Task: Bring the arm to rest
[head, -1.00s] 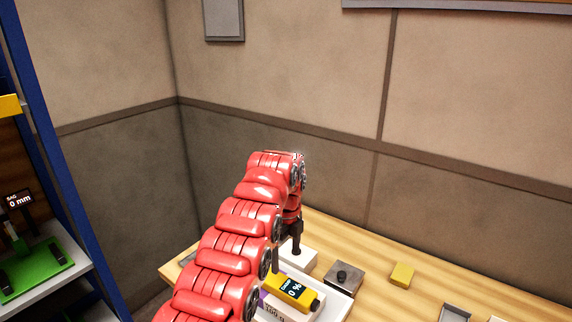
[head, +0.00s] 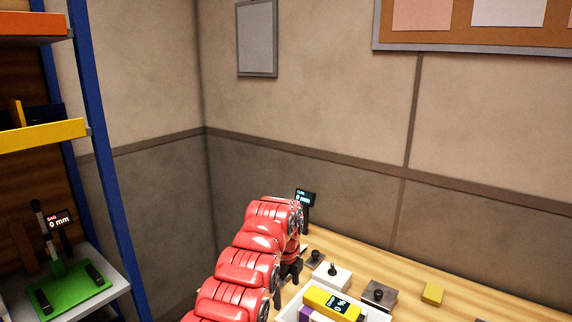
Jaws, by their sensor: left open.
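My left arm, red and segmented, rises from the bottom of the head view. Its left gripper (head: 288,282) points down over the left part of the wooden table (head: 440,275). Its dark fingers are apart, with nothing seen between them. It is just left of a white tray (head: 376,315) holding a yellow device with a small display (head: 332,303). My arm hides part of the table's left end. My right gripper is not in view.
A white block (head: 332,275), a grey block with a dark knob (head: 379,294) and a small yellow block (head: 432,293) stand on the table. A small display (head: 306,197) stands behind my arm. A blue-framed shelf (head: 105,170) with a green plate (head: 70,290) is at left.

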